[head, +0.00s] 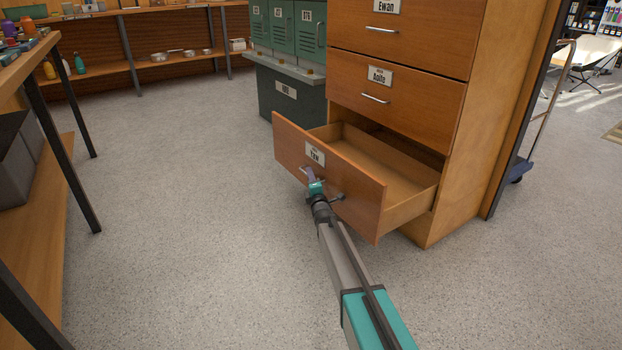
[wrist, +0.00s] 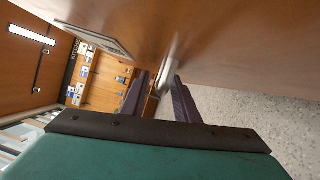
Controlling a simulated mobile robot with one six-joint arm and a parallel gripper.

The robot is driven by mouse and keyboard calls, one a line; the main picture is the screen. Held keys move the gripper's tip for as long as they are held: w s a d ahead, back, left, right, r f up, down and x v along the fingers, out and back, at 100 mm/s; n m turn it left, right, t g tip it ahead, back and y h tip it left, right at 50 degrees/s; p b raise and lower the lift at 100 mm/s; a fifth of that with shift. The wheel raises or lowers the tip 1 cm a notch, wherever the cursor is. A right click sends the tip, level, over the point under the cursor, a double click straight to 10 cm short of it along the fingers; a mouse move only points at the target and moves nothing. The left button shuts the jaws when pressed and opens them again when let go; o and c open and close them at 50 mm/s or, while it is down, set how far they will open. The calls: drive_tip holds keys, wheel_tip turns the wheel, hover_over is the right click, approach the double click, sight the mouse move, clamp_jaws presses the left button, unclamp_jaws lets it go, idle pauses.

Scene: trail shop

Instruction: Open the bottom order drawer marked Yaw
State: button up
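The bottom drawer marked Yaw (head: 350,200) stands pulled well out of the wooden cabinet, and its inside looks empty. Its label (head: 315,153) is on the front, above the metal handle (wrist: 169,68). My gripper (head: 312,182) is at this handle in the head view and covers part of it. In the wrist view, the two purple fingers of my gripper (wrist: 159,80) stand apart on either side of the handle bar. A gap shows between the left finger and the bar. Whether the right finger touches the bar is not clear.
Closed drawers marked Agile or similar (head: 400,98) and Ewan (head: 400,40) are above. A green locker unit (head: 285,95) stands left of the cabinet. A shelf table (head: 55,210) is at the left, a trolley (head: 535,130) at the right. Open floor (head: 190,200) lies between.

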drive_tip(key=shift+s, duration=0.15)
drive_tip(key=shift+s+d+p, duration=0.2)
drive_tip(key=shift+s+p, duration=0.2)
drive_tip(key=shift+s, duration=0.3)
drive_tip(key=s+d+f+p, duration=0.1)
drive_tip(key=s+p, duration=0.3)
drive_tip(key=s, duration=0.8)
drive_tip(key=shift+d+p, duration=0.3)
drive_tip(key=shift+d, duration=0.05)
